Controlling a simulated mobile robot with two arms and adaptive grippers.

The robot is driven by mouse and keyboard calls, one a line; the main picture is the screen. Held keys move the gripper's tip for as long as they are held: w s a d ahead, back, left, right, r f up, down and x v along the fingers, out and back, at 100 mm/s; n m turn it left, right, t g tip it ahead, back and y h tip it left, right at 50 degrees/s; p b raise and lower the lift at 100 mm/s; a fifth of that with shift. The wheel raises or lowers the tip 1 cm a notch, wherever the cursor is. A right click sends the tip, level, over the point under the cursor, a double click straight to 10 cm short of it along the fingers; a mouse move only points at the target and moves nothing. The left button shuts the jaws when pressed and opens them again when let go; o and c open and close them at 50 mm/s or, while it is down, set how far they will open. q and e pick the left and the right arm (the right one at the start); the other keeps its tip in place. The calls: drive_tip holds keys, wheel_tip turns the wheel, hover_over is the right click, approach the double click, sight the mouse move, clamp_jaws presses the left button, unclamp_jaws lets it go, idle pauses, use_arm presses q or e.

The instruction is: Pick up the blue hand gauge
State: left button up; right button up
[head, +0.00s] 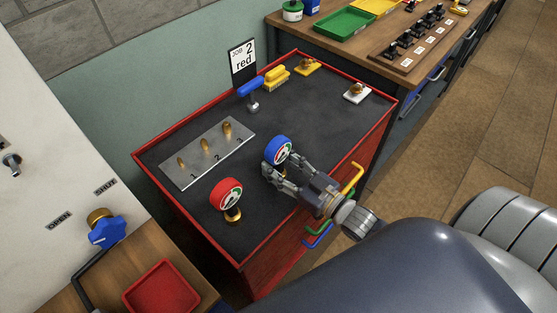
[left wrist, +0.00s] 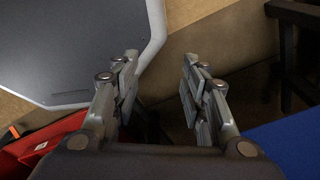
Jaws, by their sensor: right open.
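The blue hand gauge (head: 278,148) has a round blue rim and a white dial, and stands on the dark top of the red-edged cart (head: 243,265). My right gripper (head: 282,166) is open, its fingers on either side of the gauge's lower part. The gauge's base is hidden by the gripper, and I cannot tell whether the fingers touch it. A red hand gauge (head: 230,194) with a brass base stands to the left, nearer the front edge. My left gripper (left wrist: 160,95) shows only in the left wrist view, with its fingers apart and nothing between them.
A metal plate (head: 178,176) with brass fittings numbered 1, 2, 3 lies behind the gauges. A red tray (head: 160,290) is at lower left.

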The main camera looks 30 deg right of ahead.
drive_tip(key=shift+w+a, duration=0.15)
drive_tip(key=shift+w, duration=0.15)
drive_tip(key=shift+s, duration=0.1)
drive_tip(key=shift+c, duration=0.6)
clamp_jaws()
drive_tip(key=shift+r, duration=0.1)
